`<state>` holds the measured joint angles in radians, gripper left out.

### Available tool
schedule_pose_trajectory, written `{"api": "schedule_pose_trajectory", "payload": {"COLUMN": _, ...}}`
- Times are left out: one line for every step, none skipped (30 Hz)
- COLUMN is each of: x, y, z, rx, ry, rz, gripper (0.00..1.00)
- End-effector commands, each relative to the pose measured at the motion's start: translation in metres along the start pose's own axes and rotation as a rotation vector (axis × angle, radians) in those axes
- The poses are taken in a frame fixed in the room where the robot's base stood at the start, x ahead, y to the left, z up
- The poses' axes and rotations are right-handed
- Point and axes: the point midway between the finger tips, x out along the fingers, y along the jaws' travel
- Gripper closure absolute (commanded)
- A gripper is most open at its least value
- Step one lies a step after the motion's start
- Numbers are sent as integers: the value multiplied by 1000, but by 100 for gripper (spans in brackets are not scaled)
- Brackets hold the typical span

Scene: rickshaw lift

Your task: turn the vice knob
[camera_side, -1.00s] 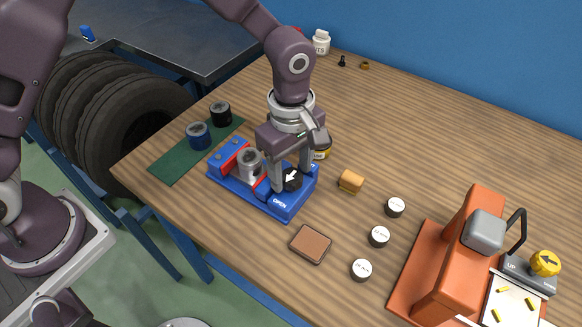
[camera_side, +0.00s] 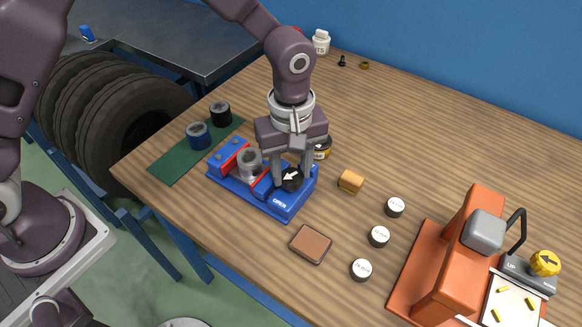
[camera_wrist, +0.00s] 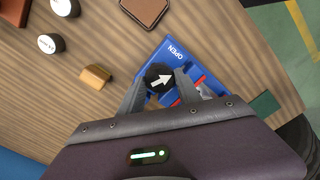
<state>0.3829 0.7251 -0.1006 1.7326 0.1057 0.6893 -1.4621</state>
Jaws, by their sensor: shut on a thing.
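The blue vice (camera_side: 281,204) sits on the wooden table, with red jaw faces and the word OPEN on its front end. Its black knob (camera_side: 291,180) carries a white arrow, which points left in the side view. My gripper (camera_side: 291,176) points down at the vice and is shut on the knob, one finger on each side. The wrist view also shows the knob (camera_wrist: 158,78) between my fingers (camera_wrist: 158,86), its arrow pointing to the upper right. A grey cylindrical part (camera_side: 249,164) stands between the vice jaws. My fingers hide part of the vice.
A green mat (camera_side: 171,164) with a blue can (camera_side: 198,136) and a black can (camera_side: 220,113) lies left. A brown pad (camera_side: 310,244), a tan block (camera_side: 351,181) and white-topped discs (camera_side: 379,237) lie right. An orange press (camera_side: 447,262) stands far right.

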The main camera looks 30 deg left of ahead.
Motion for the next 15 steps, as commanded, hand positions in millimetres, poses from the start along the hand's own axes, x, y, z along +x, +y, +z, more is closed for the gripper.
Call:
{"api": "schedule_pose_trajectory", "payload": {"x": -1, "y": 1, "z": 0, "rx": 42, "ry": 1, "rz": 2, "gripper": 100}}
{"api": "schedule_pose_trajectory", "payload": {"x": -1, "y": 1, "z": 0, "rx": 71, "ry": 1, "rz": 2, "gripper": 100}}
{"api": "schedule_pose_trajectory", "payload": {"x": -1, "y": 1, "z": 0, "rx": 108, "ry": 1, "rz": 2, "gripper": 100}}
{"api": "schedule_pose_trajectory", "payload": {"x": -1, "y": 1, "z": 0, "rx": 137, "ry": 0, "rz": 2, "gripper": 100}}
{"api": "schedule_pose_trajectory", "payload": {"x": -1, "y": 1, "z": 0, "rx": 166, "ry": 0, "rz": 2, "gripper": 100}}
{"api": "schedule_pose_trajectory", "payload": {"x": -1, "y": 1, "z": 0, "rx": 203, "ry": 0, "rz": 2, "gripper": 100}}
{"api": "schedule_pose_trajectory", "payload": {"x": -1, "y": 1, "z": 0, "rx": 232, "ry": 0, "rz": 2, "gripper": 100}}
{"api": "schedule_pose_trajectory", "payload": {"x": -1, "y": 1, "z": 0, "rx": 261, "ry": 0, "rz": 2, "gripper": 100}}
{"api": "schedule_pose_trajectory", "payload": {"x": -1, "y": 1, "z": 0, "rx": 299, "ry": 0, "rz": 2, "gripper": 100}}
{"api": "schedule_pose_trajectory", "payload": {"x": -1, "y": 1, "z": 0, "rx": 327, "ry": 0, "rz": 2, "gripper": 100}}
{"api": "schedule_pose_trajectory", "payload": {"x": -1, "y": 1, "z": 0, "rx": 356, "ry": 0, "rz": 2, "gripper": 100}}
{"api": "schedule_pose_trajectory", "payload": {"x": -1, "y": 1, "z": 0, "rx": 394, "ry": 0, "rz": 2, "gripper": 100}}
{"api": "schedule_pose_trajectory", "payload": {"x": -1, "y": 1, "z": 0, "rx": 423, "ry": 0, "rz": 2, "gripper": 100}}
{"api": "schedule_pose_trajectory", "payload": {"x": -1, "y": 1, "z": 0, "rx": 451, "ry": 0, "rz": 2, "gripper": 100}}
{"api": "schedule_pose_trajectory", "payload": {"x": -1, "y": 1, "z": 0, "rx": 489, "ry": 0, "rz": 2, "gripper": 100}}
